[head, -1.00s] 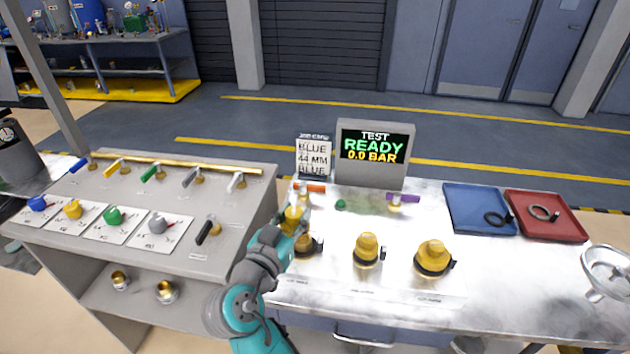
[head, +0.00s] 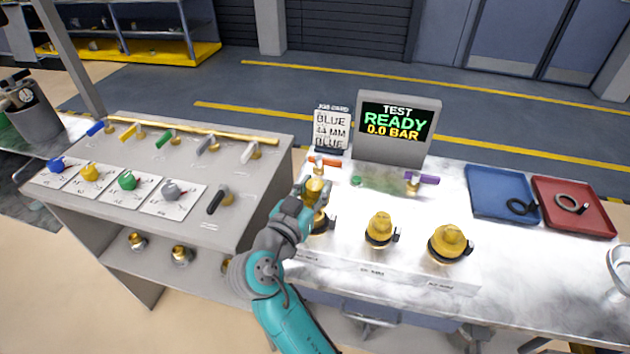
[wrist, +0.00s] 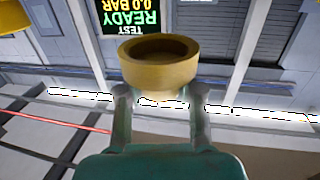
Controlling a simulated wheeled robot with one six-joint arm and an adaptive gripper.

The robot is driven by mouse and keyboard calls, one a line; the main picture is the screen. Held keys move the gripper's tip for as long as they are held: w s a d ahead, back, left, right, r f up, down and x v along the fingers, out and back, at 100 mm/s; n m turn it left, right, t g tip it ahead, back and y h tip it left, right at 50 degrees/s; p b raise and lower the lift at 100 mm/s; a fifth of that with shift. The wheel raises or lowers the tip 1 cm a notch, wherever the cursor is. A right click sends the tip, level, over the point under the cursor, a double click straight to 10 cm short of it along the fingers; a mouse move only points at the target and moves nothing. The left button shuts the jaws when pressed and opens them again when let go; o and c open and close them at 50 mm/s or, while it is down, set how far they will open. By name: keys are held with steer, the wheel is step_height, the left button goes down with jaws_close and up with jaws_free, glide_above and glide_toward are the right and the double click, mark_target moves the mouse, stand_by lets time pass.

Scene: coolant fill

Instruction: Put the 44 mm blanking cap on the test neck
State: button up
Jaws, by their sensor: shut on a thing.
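My gripper (head: 314,194) is shut on a yellow, hollow round cap (wrist: 160,70), held above the left part of the metal bench. The wrist view shows the cap's open round mouth beyond my two fingertips. In the head view the held cap (head: 315,185) is small and partly covered by my gripper. Just below it, a brass and black fitting (head: 321,224) at the front left of the bench is partly hidden by my arm. I cannot tell which fitting is the test neck, or whether the cap touches anything.
Two yellow domed pieces with black clamps (head: 380,230) (head: 449,243) stand to the right. Orange (head: 324,162) and purple (head: 424,180) handles lie behind. The display (head: 397,128) reads READY, 0.0 BAR; the job card (head: 330,130) reads BLUE, 44 MM. Blue (head: 490,184) and red (head: 590,222) trays are right.

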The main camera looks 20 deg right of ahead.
mark_target(314, 200)
steer(key=shift+f, duration=1.75)
steer(key=shift+f, duration=1.4)
steer(key=o, duration=1.1)
steer(key=shift+f, duration=0.1)
steer(key=v, duration=1.2)
steer(key=shift+s, duration=0.1)
